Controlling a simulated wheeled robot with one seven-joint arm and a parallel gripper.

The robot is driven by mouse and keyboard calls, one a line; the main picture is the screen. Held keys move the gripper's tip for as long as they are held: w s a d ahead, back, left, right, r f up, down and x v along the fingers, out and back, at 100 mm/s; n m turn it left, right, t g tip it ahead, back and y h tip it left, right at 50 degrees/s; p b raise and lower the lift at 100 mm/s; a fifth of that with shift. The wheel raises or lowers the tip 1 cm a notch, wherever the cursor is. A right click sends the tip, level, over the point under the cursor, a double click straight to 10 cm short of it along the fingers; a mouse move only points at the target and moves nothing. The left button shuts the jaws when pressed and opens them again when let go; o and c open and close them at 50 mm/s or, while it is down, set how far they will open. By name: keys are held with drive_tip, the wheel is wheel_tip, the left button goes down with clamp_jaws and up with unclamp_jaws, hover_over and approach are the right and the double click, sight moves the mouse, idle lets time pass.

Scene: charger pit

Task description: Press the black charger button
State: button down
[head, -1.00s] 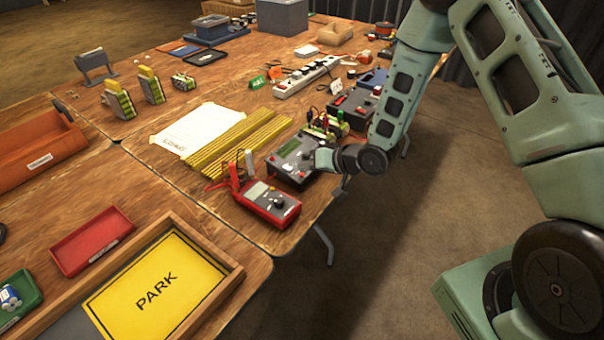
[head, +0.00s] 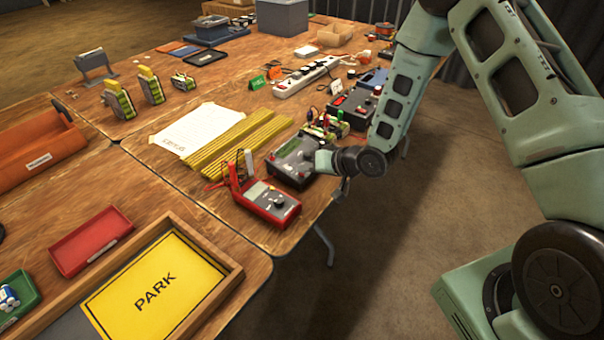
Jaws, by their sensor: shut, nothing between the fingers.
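A dark grey charger box (head: 287,172) with a small screen and knobs lies near the right edge of the table, just behind the red multimeter (head: 268,203). A second dark box (head: 353,107) with red parts stands further back. I cannot make out a black button for certain on either box. My gripper (head: 325,161) is at the right end of the near charger, low over or beside it. It is shut with nothing held. The fingertips are small and partly hidden, so I cannot tell whether they touch the charger.
Yellow rods (head: 238,140) and a white sheet (head: 195,127) lie left of the charger. Several battery packs with clips (head: 325,128) sit behind it. A white power strip (head: 305,77) is further back. A wooden tray with a yellow PARK plate (head: 160,290) is at the front left.

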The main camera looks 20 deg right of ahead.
drive_tip(key=shift+f+b, duration=0.3)
drive_tip(key=shift+f, duration=0.05)
idle(0.3)
drive_tip(key=shift+r, duration=0.1)
drive_tip(key=shift+s+r+p, duration=0.1)
drive_tip(key=shift+r+p, duration=0.6)
drive_tip(key=shift+s+d+r+p, duration=0.1)
drive_tip(key=shift+r+p, duration=0.55)
drive_tip(key=shift+r, duration=0.15)
drive_tip(key=shift+s+d+r+p, duration=0.1)
drive_tip(key=shift+s+r+p, duration=0.05)
drive_tip(key=shift+r+p, duration=0.6)
drive_tip(key=shift+s+d+r+p, duration=0.1)
drive_tip(key=shift+r+p, duration=0.4)
drive_tip(key=shift+r, duration=0.4)
